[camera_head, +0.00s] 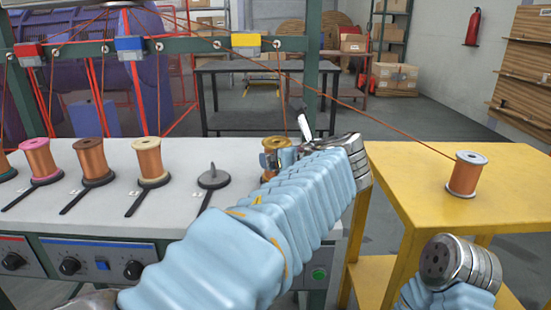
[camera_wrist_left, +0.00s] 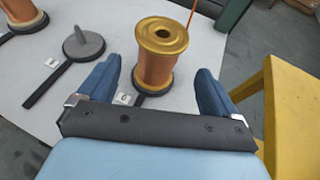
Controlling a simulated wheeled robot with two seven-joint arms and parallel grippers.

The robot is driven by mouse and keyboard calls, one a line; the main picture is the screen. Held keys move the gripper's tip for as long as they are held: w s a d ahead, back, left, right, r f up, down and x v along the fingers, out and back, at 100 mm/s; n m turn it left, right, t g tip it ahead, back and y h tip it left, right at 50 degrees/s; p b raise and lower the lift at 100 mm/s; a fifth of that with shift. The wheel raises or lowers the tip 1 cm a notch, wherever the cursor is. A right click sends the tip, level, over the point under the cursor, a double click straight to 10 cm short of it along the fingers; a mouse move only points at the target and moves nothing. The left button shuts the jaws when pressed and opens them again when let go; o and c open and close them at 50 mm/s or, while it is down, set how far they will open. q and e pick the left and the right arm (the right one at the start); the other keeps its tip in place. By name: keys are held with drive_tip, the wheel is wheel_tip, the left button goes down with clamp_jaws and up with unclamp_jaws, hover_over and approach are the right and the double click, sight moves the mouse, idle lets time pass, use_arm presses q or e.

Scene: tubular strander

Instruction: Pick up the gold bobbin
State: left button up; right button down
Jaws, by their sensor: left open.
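The gold bobbin (camera_wrist_left: 156,64) stands upright on a dark round base on the grey bench, with copper wire wound on it and a gold top flange. In the head view its top (camera_head: 272,141) shows at the bench's right end, partly hidden by my left gripper (camera_head: 280,158). In the left wrist view, my left gripper (camera_wrist_left: 157,80) is open, with one blue finger to each side of the bobbin. Gaps show between both fingers and the bobbin. My right gripper is out of view; only part of my right arm shows at the lower right.
Bobbins with pink (camera_head: 41,160), brown (camera_head: 92,161) and cream (camera_head: 150,160) flanges stand left along the bench. An empty grey holder (camera_head: 213,178) lies between them and the gold one. Wires run overhead.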

use_arm(q)
drive_tip(key=x, duration=0.7)
drive_tip(key=shift+w+a+f, duration=0.1)
drive_tip(key=shift+a+f, duration=0.05)
